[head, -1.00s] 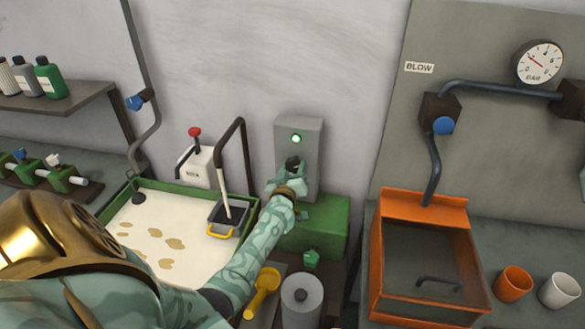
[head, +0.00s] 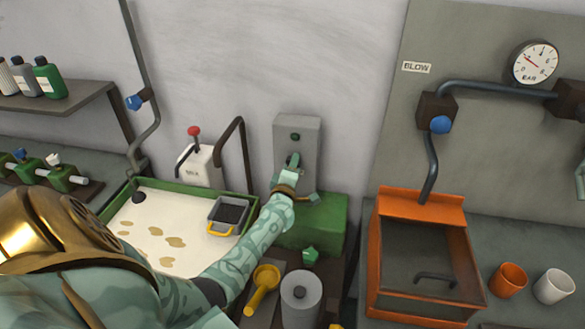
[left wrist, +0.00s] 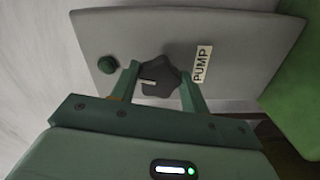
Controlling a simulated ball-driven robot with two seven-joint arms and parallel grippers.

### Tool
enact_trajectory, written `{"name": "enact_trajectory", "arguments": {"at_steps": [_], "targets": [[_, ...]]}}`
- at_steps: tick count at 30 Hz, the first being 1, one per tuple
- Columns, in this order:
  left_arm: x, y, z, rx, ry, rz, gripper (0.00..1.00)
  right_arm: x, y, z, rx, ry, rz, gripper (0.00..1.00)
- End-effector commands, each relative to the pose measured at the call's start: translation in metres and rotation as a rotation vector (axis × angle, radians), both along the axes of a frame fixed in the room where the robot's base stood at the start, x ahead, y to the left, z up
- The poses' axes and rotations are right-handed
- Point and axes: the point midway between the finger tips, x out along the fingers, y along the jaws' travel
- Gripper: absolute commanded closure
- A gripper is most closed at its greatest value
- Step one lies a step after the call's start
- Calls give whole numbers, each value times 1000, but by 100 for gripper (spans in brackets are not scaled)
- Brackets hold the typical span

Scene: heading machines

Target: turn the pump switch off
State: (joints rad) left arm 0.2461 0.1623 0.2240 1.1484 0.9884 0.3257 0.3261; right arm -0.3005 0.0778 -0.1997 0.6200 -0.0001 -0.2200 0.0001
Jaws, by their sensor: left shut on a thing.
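The pump switch is a dark knob (left wrist: 160,76) on a grey box (head: 309,137) fixed above a green pump body (head: 318,222). A PUMP label (left wrist: 202,64) sits beside the knob in the left wrist view. My left gripper (left wrist: 160,82) is shut on the knob, one finger on each side. In the head view my left gripper (head: 290,172) covers most of the knob. The lamp (head: 295,136) on the box is dark green and unlit; it also shows in the left wrist view (left wrist: 108,65). My right gripper is not in view.
A green-rimmed tank (head: 250,207) of milky liquid with a small basket (head: 229,213) lies left of the box. An orange cabinet (head: 421,206) is at right.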

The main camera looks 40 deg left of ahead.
Motion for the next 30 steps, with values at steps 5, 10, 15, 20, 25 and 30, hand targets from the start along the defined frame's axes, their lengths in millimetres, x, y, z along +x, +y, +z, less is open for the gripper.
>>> {"name": "enact_trajectory", "arguments": {"at_steps": [5, 10, 15, 20, 25, 30], "targets": [[0, 0, -1, -96, -51, -1, 78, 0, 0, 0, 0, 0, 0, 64], [0, -1, 0, -160, -85, -1, 78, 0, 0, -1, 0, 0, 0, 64], [0, -1, 0, -192, -103, -1, 78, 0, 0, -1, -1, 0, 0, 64], [0, -1, 0, -204, -110, -1, 78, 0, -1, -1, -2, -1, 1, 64], [0, -1, 0, -205, -111, -1, 78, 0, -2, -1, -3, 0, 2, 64], [0, -1, 0, -206, -110, 0, 52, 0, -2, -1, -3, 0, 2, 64]]}}
